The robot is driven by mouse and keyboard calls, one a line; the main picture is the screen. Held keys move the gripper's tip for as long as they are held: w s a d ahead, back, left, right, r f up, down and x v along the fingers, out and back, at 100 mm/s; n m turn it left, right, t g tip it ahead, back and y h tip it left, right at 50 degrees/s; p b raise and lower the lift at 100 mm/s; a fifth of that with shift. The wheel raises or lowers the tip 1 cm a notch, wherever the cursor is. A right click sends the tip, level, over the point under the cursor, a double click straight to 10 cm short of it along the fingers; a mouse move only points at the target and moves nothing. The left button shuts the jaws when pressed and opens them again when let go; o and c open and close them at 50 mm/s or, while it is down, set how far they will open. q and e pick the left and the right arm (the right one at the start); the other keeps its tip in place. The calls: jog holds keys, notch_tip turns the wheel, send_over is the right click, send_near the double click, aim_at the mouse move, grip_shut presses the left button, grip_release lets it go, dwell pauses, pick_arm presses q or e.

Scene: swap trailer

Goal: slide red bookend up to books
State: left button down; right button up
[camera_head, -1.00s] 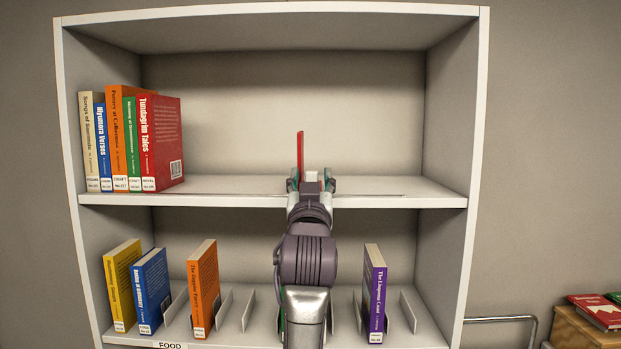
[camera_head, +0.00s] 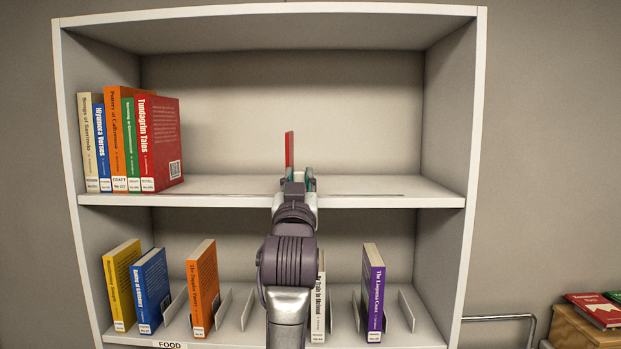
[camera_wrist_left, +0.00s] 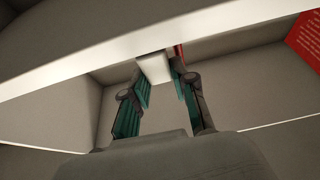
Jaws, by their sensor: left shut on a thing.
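The red bookend (camera_head: 289,150) stands upright on the upper shelf (camera_head: 375,190), right of the row of books, with a wide gap of bare shelf between. The row ends at the red book "Tundagrim Tales" (camera_head: 160,140); its cover also shows at the right of the left wrist view (camera_wrist_left: 308,38). My left gripper (camera_head: 298,181) is at the shelf's front edge, shut on the bookend's lower part, which the fingers hide. In the left wrist view my fingers (camera_wrist_left: 164,82) reach to the shelf edge, with a pale block and a red strip at their tips. My right gripper is out of view.
The lower shelf holds a yellow book (camera_head: 122,285), a blue book (camera_head: 151,290), an orange book (camera_head: 202,290), a white book (camera_head: 318,300), a purple book (camera_head: 373,295) and thin dividers. A wooden box (camera_head: 585,328) with red books stands at the far right.

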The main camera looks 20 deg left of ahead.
aim_at(165, 197)
pick_arm(q)
jog(key=s+a, duration=0.1)
jog(key=a, duration=0.3)
jog(key=s+a+p, duration=0.1)
jog(key=a, duration=0.4)
jog(key=s+a, duration=0.1)
jog(key=a, duration=0.3)
jog(key=shift+s+a+r+p, duration=0.15)
jog(key=shift+s+p, duration=0.15)
jog(key=shift+s, duration=0.1)
jog(key=s+a, duration=0.1)
jog(key=a, duration=0.3)
jog(key=s+a, duration=0.1)
jog(key=a, duration=0.3)
jog(key=s+a, duration=0.1)
jog(key=a, duration=0.3)
jog(key=shift+s+a, duration=0.35)
jog(key=c, duration=0.9)
grip_release()
jog(key=shift+w, duration=0.1)
